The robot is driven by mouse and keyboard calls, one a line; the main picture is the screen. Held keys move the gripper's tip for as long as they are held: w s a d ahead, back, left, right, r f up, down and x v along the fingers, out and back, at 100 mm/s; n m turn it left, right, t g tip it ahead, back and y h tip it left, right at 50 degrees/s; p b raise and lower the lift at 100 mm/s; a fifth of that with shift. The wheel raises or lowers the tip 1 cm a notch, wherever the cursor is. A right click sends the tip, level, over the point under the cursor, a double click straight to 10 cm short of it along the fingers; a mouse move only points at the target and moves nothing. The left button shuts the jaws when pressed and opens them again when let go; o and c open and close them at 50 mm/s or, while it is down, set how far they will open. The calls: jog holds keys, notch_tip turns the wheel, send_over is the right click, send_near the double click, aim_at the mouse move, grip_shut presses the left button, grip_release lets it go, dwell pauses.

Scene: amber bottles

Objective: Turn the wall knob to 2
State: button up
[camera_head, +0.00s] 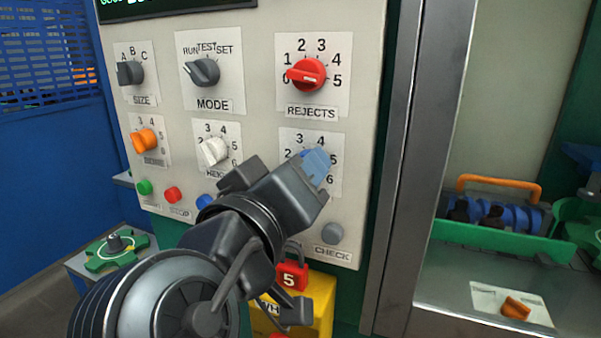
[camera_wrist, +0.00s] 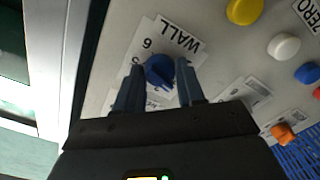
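The blue wall knob (camera_wrist: 160,70) sits on a white numbered label (camera_wrist: 178,42) reading WALL in the wrist view. My gripper (camera_wrist: 159,78) has one finger on each side of the knob, spread wider than its grip bar. I cannot tell whether either finger touches it. In the head view my gripper (camera_head: 316,162) is at the panel's lower right dial and hides most of the knob. The knob's exact setting is not readable.
The panel (camera_head: 262,120) also carries the red REJECTS knob (camera_head: 306,74), the grey MODE knob (camera_head: 205,72), the white knob (camera_head: 213,151) and the orange knob (camera_head: 145,140). A grey CHECK button (camera_head: 333,233) is just below. A metal post (camera_head: 410,160) stands right of the panel.

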jog(key=o, duration=0.4)
jog(key=shift+s, duration=0.1)
jog(key=b+v, duration=0.2)
jog(key=v, duration=0.5)
jog(key=shift+s+a, duration=0.15)
jog(key=shift+s, duration=0.15)
